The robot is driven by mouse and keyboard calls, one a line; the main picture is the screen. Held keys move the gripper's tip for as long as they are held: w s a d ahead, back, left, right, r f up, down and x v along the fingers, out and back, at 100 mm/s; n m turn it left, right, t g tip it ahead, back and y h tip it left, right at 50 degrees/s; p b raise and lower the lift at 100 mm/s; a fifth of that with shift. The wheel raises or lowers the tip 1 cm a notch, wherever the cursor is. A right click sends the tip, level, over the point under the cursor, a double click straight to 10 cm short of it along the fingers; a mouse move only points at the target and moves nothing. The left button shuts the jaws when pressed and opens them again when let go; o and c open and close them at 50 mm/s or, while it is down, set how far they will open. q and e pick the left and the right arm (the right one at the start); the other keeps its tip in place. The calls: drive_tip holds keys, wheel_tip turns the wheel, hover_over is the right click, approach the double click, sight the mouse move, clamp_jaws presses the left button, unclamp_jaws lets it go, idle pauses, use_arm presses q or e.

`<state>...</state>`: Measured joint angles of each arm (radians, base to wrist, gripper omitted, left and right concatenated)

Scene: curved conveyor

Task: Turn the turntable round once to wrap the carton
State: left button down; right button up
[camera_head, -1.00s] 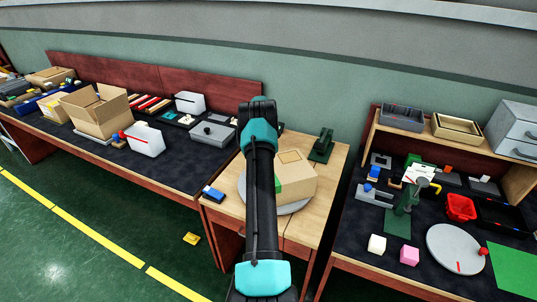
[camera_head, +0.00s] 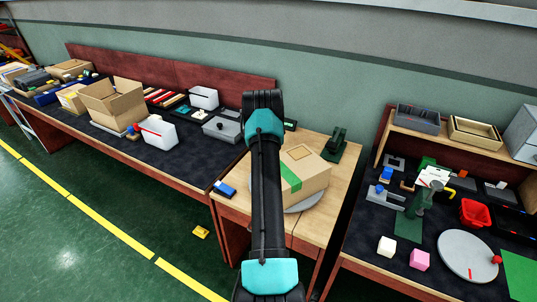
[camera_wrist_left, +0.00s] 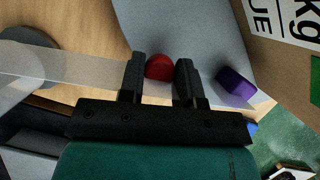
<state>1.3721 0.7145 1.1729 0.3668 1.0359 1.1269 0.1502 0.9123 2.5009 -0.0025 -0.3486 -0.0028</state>
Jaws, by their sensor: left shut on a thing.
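The carton (camera_head: 312,172), brown with a green strip, sits on the round grey turntable (camera_head: 305,203) on the wooden bench. My arm covers their left side in the head view. In the left wrist view, my left gripper (camera_wrist_left: 160,76) is shut on a red knob (camera_wrist_left: 159,66) at the rim of the grey turntable (camera_wrist_left: 200,35). A purple block (camera_wrist_left: 236,83) is beside it to the right. The printed carton (camera_wrist_left: 283,55) is at the upper right. A translucent film strip (camera_wrist_left: 75,66) runs from the left to the fingers. My right gripper is not in view.
A blue and white block (camera_head: 225,188) lies at the bench's left edge, and a dark green fixture (camera_head: 335,143) stands behind the carton. A cluttered dark table (camera_head: 185,160) is on the left. Another dark table (camera_head: 375,238) with a separate grey disc (camera_head: 467,255) is on the right.

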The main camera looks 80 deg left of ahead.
use_arm(q)
drive_tip(key=c, duration=0.8)
unclamp_jaws()
drive_tip(key=shift+c, duration=0.2)
drive_tip(key=v, duration=1.7)
drive_tip(key=shift+r, duration=0.2)
